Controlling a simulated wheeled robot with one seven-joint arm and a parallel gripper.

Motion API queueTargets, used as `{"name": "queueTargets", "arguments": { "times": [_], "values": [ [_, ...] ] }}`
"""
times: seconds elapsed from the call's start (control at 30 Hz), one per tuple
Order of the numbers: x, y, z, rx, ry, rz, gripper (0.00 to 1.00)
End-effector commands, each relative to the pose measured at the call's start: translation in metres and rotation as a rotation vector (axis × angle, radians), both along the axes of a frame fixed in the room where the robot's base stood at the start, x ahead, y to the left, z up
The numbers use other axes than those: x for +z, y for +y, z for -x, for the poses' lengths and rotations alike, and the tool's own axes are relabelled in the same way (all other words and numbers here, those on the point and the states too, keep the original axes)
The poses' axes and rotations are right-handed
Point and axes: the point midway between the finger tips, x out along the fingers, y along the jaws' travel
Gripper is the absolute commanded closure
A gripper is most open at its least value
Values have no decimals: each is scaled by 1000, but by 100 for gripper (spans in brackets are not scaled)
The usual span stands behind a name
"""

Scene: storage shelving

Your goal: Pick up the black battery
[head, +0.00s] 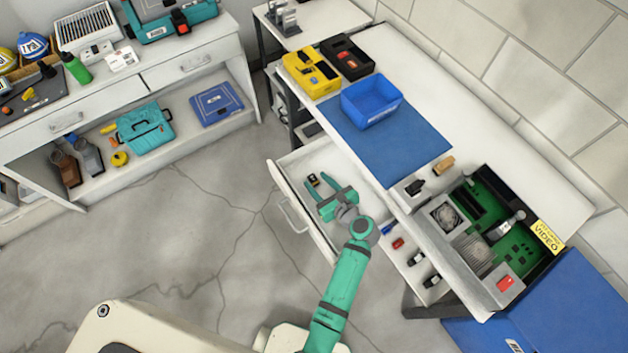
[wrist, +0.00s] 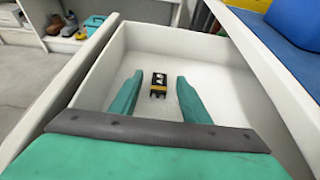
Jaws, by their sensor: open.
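The black battery (head: 313,180), a small black block with yellow or tan parts, lies on the floor of the open white drawer (head: 283,185). In the wrist view, the battery (wrist: 158,85) shows between the two green fingers. My gripper (head: 314,179) is open and empty, over the drawer with its fingertips either side of the battery in the picture. The gripper (wrist: 159,76) has clear space between each finger and the battery in the wrist view. I cannot tell how high the fingertips are above the drawer floor.
Drawer walls (wrist: 92,70) rise on the sides and back. The workbench with a blue mat (head: 385,140) and blue bin (head: 371,101) overhangs at right. The drawer floor around the battery is clear.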

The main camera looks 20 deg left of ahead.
Motion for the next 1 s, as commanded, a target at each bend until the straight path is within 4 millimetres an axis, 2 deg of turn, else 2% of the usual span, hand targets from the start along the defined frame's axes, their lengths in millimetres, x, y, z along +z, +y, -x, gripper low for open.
{"name": "queueTargets", "arguments": {
  "times": [0.2, 0.47, 0.5, 0.67, 1.0],
  "values": [
    [-9, 18, -14, 1, 0, 0, 57],
    [-10, 20, -16, 0, -1, 1, 57],
    [-10, 20, -16, 0, -1, 1, 62],
    [-10, 20, -15, 0, -1, 1, 100],
    [-9, 20, -15, 1, -2, 0, 100]
  ]
}}
